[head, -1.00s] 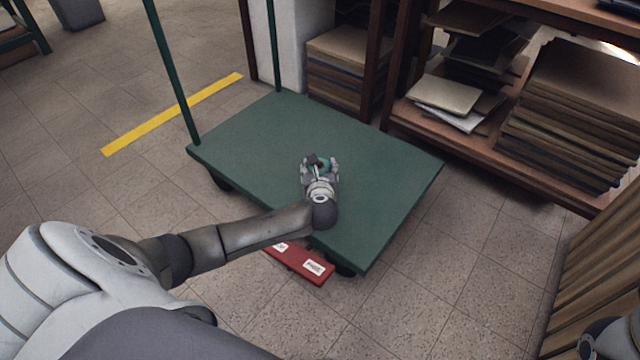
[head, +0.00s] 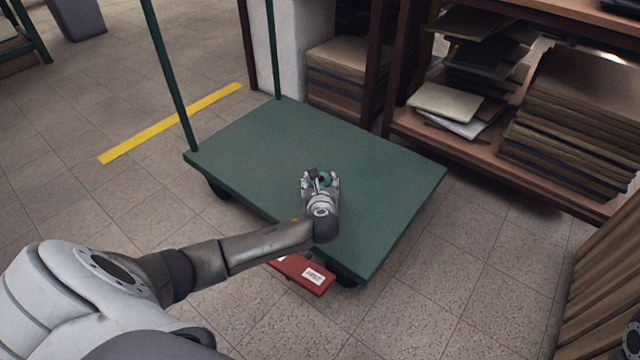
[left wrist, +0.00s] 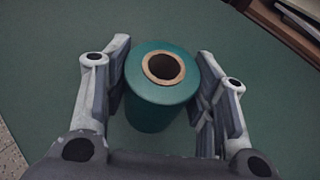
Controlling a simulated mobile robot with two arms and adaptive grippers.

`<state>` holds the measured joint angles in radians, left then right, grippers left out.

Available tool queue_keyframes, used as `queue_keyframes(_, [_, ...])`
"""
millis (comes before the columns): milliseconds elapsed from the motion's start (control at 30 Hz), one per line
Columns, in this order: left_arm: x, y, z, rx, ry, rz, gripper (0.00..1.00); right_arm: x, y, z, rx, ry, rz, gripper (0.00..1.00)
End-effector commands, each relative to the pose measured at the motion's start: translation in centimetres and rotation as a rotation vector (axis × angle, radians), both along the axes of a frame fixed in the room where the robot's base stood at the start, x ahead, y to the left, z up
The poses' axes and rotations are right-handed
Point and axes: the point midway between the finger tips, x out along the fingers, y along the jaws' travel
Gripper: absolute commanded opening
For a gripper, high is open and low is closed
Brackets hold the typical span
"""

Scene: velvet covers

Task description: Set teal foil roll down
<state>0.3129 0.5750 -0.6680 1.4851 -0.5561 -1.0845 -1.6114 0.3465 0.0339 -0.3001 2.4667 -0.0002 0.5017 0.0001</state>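The teal foil roll (left wrist: 155,110), with a brown cardboard core, stands upright between the fingers of my left gripper (left wrist: 162,75) in the left wrist view. The finger pads appear to touch its sides. In the head view my left gripper (head: 320,181) is over the green cart deck (head: 270,135), and only a bit of the roll (head: 327,181) shows. I cannot tell whether the roll's lower end touches the deck. My right gripper is not in view.
The deck around the gripper is bare. A red box with white labels (head: 316,277) is by the cart's near edge. Wooden shelves with stacked boards (head: 570,125) stand at the right. Green posts (head: 169,75) rise at the cart's left end.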

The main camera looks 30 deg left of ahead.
Motion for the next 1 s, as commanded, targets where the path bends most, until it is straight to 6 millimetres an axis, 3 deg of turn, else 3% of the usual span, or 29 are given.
queue_keyframes(33, [0.0,0.0,-0.1,-0.001,0.001,0.000,0.57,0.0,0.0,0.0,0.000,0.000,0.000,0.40])
queue_keyframes(167, [0.0,0.0,-0.1,-0.001,0.001,0.000,0.74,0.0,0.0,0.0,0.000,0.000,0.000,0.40])
queue_keyframes(567, [-0.1,-0.1,0.3,-0.002,0.001,-0.001,0.74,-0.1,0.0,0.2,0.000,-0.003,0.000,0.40])
queue_keyframes(633, [-0.5,-0.4,0.6,-0.002,0.002,-0.001,0.74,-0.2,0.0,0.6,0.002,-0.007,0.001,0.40])
queue_keyframes(1000, [-5.1,-3.6,3.2,-0.003,0.003,-0.002,0.74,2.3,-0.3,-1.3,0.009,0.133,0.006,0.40])
